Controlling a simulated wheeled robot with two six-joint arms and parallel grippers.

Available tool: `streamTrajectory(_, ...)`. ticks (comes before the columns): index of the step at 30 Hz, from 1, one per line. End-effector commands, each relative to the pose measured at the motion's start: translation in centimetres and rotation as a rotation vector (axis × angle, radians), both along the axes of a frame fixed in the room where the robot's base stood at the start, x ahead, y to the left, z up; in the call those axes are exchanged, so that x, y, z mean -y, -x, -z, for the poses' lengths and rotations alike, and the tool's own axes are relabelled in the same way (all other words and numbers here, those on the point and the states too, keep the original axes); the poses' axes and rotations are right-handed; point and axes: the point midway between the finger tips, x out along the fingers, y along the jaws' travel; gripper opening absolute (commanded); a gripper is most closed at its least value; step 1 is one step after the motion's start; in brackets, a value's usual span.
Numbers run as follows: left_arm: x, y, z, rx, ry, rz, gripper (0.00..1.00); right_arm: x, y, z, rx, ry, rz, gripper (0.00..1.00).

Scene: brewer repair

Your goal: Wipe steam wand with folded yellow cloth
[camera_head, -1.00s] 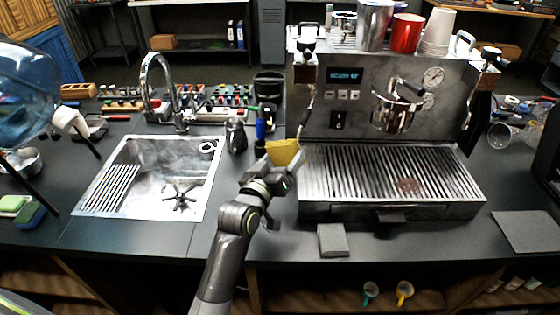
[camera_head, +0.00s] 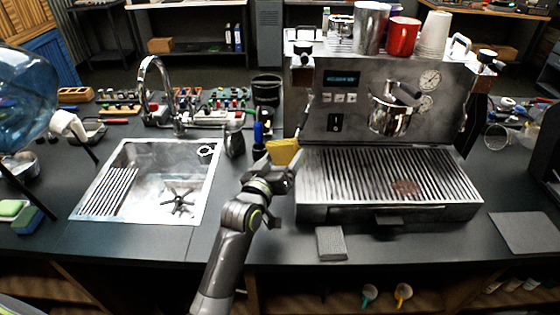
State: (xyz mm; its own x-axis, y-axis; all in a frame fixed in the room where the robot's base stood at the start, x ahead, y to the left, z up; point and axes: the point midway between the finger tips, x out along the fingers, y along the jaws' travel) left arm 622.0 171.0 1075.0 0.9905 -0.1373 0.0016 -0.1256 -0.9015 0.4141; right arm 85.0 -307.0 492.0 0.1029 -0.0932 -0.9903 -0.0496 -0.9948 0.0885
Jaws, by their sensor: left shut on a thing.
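The folded yellow cloth (camera_head: 283,151) is held at the front-left corner of the espresso machine (camera_head: 345,120). My left gripper (camera_head: 274,166) is shut on the cloth, just left of the drip tray. The steam wand (camera_head: 304,118) hangs down at the machine's left side, and its lower end reaches the cloth. The cloth hides the wand's tip, so I cannot tell whether they touch. My right gripper is not in view.
A sink (camera_head: 150,180) with a faucet (camera_head: 158,85) lies to the left. A dark pitcher (camera_head: 235,140) and a blue-handled tool (camera_head: 258,132) stand close behind my left gripper. A grey folded cloth (camera_head: 331,242) lies at the counter's front edge. A dark mat (camera_head: 526,231) lies at right.

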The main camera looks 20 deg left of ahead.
Motion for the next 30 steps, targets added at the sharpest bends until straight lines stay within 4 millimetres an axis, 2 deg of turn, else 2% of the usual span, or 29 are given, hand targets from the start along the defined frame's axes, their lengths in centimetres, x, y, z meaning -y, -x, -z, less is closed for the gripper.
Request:
streamTrajectory(7,0.5,-0.1,0.0,0.000,0.003,0.001,0.61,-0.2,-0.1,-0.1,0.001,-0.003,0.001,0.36)
streamTrajectory(19,3.7,0.6,0.0,0.000,0.002,0.000,0.61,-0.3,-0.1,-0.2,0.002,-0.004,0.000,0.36)
streamTrajectory(26,4.0,0.4,-0.2,0.000,0.000,0.000,0.61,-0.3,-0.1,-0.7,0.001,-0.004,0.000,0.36)
streamTrajectory(30,3.4,0.3,-0.1,0.000,-0.002,0.000,0.61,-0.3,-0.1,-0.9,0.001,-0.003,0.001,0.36)
